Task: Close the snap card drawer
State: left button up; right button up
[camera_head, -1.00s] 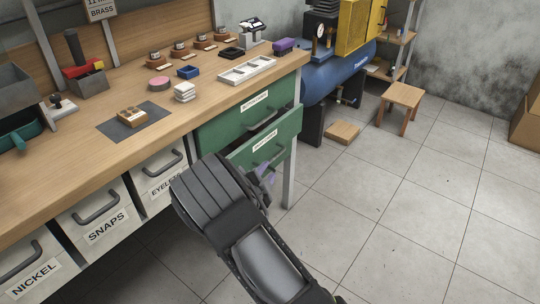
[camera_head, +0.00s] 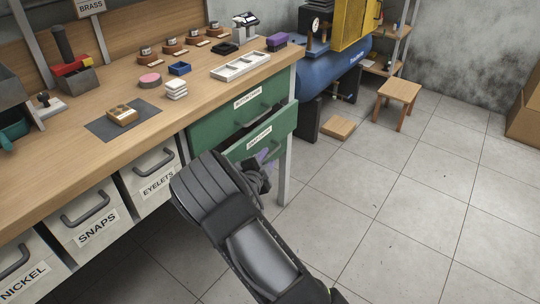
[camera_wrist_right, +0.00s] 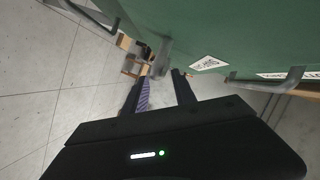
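The lower green drawer (camera_head: 284,121), taken as the snap card drawer, is under the right end of the workbench. Its small label is too blurred to read surely. Its front stands out past the upper green drawer (camera_head: 215,117), so it is partly open. My right gripper (camera_head: 265,160) is just in front of the lower drawer front, its fingers partly hidden behind my wrist. In the right wrist view my right gripper (camera_wrist_right: 160,92) has its two fingers apart and nothing between them. A green front (camera_wrist_right: 235,35) with grey handles is close beyond. My left gripper is not in view.
The wooden workbench (camera_head: 60,165) holds a white tray (camera_head: 240,66) and small parts. Pale bins labelled SNAPS (camera_head: 92,212) and EYELETS (camera_head: 155,178) hang below it. A blue compressor (camera_head: 335,70) and a stool (camera_head: 398,92) stand beyond. The tiled floor at right is clear.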

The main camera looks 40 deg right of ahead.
aim_at(268, 156)
jog(key=x, duration=0.4)
grip_shut()
dwell(0.4)
dwell(1.0)
